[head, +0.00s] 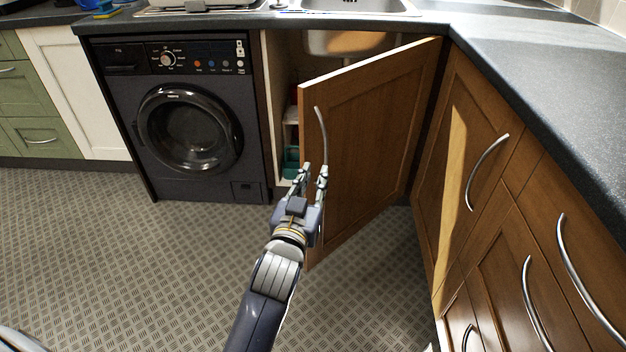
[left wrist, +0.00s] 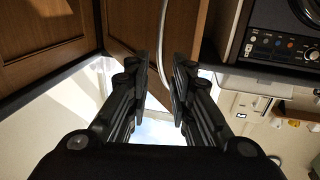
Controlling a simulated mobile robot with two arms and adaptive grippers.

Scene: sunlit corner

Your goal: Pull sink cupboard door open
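The wooden sink cupboard door (head: 365,140) stands swung partly open, with its hinge side at the right and its free edge toward the washing machine. Its curved metal handle (head: 322,130) is near the free edge. My left gripper (head: 314,175) is at the lower end of the handle, with its fingers apart. In the left wrist view the handle (left wrist: 164,35) shows between the two open fingertips (left wrist: 162,78); I cannot tell whether either finger touches it. My right gripper is not in view.
A black washing machine (head: 185,120) stands left of the open cupboard. A green container (head: 291,160) shows inside. Wooden cupboards with handles (head: 487,170) line the right side under a dark worktop (head: 540,90). The patterned floor (head: 130,260) is clear at the left.

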